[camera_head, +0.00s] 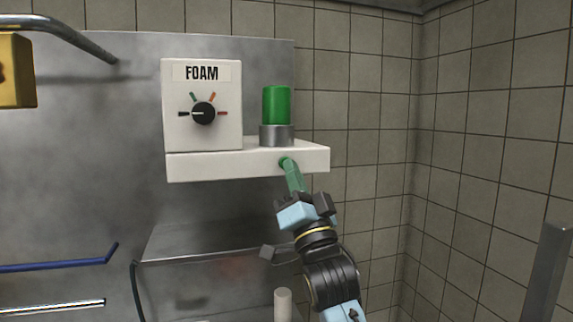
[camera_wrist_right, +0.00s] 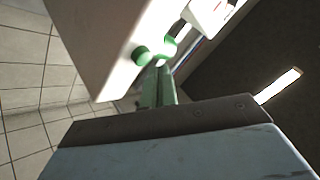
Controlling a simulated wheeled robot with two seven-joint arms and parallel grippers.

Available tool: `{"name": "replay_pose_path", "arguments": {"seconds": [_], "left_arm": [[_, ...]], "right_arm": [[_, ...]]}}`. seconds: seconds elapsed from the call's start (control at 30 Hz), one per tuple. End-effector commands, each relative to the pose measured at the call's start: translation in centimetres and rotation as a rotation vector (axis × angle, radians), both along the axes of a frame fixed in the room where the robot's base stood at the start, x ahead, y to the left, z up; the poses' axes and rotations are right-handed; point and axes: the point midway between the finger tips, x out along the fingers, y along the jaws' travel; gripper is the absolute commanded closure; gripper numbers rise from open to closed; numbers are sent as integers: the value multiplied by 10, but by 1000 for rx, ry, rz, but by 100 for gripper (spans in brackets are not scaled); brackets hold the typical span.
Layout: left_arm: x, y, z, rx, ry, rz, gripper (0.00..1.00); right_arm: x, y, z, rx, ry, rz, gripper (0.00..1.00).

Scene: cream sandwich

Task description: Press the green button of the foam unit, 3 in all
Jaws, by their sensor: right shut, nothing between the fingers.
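The white foam unit (camera_head: 247,163) is on the wall, with a panel labelled FOAM and a dial (camera_head: 203,113). A green cylinder in a grey metal ring (camera_head: 276,105) stands upright on its ledge. A small round green button (camera_head: 285,162) is on the ledge's front face; it also shows in the wrist view (camera_wrist_right: 142,55). My right gripper (camera_head: 292,176) comes up from below, its greenish fingers shut and empty. The fingertips (camera_wrist_right: 160,70) are right by the button and partly overlap it in the head view. I cannot tell whether they touch it. My left gripper is not in view.
A metal backsplash (camera_head: 80,170) is behind the unit, and a metal shelf (camera_head: 190,240) is below it. A blue bar (camera_head: 60,266) is at the lower left and a yellow box (camera_head: 17,70) at the upper left.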

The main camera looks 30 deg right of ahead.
Motion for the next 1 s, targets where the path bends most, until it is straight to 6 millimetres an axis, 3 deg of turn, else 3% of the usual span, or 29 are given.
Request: {"name": "replay_pose_path", "arguments": {"seconds": [1.0], "left_arm": [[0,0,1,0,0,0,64]], "right_arm": [[10,-2,0,0,-1,0,100]]}}
